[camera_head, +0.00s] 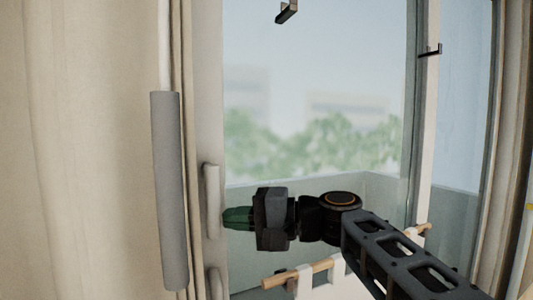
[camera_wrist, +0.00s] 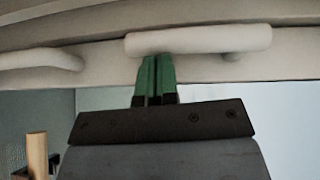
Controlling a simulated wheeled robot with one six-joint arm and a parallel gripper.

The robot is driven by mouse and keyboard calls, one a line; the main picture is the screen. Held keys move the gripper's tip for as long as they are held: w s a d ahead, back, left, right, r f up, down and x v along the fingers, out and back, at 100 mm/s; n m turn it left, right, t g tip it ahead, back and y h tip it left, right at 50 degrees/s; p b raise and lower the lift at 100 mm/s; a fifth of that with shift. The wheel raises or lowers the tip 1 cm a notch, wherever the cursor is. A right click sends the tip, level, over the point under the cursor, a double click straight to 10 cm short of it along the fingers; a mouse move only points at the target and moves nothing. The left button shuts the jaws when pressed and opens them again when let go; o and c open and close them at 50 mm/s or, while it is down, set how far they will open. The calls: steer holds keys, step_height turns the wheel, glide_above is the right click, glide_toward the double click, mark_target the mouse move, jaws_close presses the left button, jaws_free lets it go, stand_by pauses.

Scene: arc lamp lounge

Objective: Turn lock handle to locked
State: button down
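A white bar handle (camera_head: 212,200) stands upright on the pale window frame, left of the glass. It also shows in the wrist view (camera_wrist: 200,40), lying lengthwise with a small round stub at its right end. A second white handle (camera_head: 214,284) is below it and shows at the left in the wrist view (camera_wrist: 40,61). No marking tells me which one is the lock handle. My gripper (camera_head: 228,217) has green fingers pressed nearly together (camera_wrist: 157,62), with nothing visible between them. The tips are at the upper handle's edge; I cannot tell whether they touch it.
A grey cylinder (camera_head: 169,190) hangs on a white rod left of the frame, beside a beige curtain (camera_head: 80,150). A wooden rail (camera_head: 290,277) with white supports is below my arm. A small dark bracket (camera_head: 287,11) is at the top.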

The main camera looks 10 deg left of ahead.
steer(key=shift+w+f, duration=0.1)
stand_by(0.5)
steer(key=w+d, duration=0.2)
steer(key=d, duration=1)
steer(key=shift+w+d+b, duration=0.35)
steer(key=shift+w+d, duration=0.05)
